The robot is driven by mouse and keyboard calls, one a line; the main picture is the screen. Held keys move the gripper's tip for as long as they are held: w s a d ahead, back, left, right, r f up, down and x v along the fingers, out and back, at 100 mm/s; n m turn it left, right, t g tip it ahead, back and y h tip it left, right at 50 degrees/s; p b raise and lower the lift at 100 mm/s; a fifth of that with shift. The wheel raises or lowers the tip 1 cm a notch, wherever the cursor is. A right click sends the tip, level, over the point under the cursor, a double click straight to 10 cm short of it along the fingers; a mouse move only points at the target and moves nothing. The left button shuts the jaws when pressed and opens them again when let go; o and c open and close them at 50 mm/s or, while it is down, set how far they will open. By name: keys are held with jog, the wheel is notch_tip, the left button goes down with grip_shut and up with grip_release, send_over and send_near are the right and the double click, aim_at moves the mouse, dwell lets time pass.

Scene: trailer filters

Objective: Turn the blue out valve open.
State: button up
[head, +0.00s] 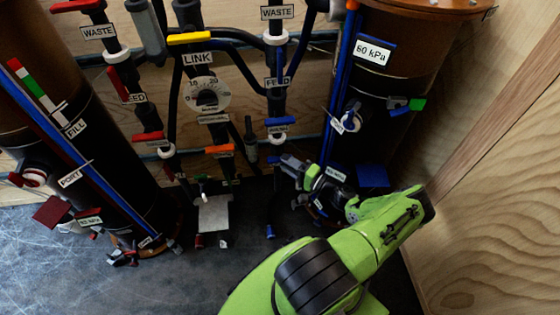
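Several blue parts are in the head view, and I cannot read a label that clearly marks one as the out valve. A blue valve handle (281,121) lies level across the right-hand feed pipe, above a small white label. A small blue piece (270,231) shows low down near the floor. My gripper (293,165) is by the lower left side of the right-hand dark tank (385,75), below and slightly right of the blue handle. Its fingers are small and partly lost among the fittings, so I cannot tell if they hold anything.
A left tank (95,125) carries red fittings. Red handles (149,136), a yellow handle (190,38) and an orange handle (220,149) sit on the pipes between the tanks. A round dial (209,97) is central. A plywood wall (500,170) bounds the right; floor (90,275) is clear front left.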

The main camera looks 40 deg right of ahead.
jog(key=w, duration=0.3)
jog(key=shift+w+a, duration=0.3)
jog(key=shift+a, duration=0.05)
grip_shut()
